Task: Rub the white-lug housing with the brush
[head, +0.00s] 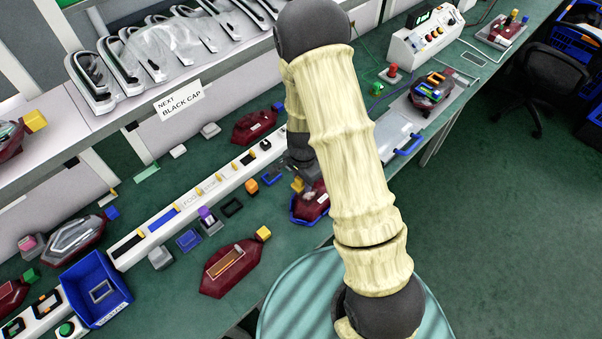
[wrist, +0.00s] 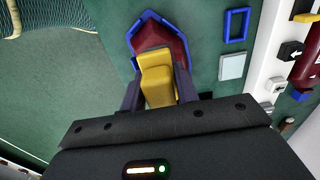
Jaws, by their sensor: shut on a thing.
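My gripper (wrist: 158,90) is shut on a yellow block-like thing (wrist: 155,72), which looks to be the brush; no bristles show. It is held over a dark red housing (wrist: 160,35) in a blue-rimmed holder (wrist: 133,33). Whether the brush touches the housing I cannot tell. In the head view this housing (head: 313,205) lies at the bench's front edge, partly behind my arm, with the yellow brush (head: 297,185) at its upper left. My gripper there is mostly hidden by my arm. I cannot make out a white lug on this housing.
A long white rail (head: 190,205) runs behind the holder. A blue bin (head: 97,290) stands at the left. A blue-handled tray (head: 385,140) lies to the right.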

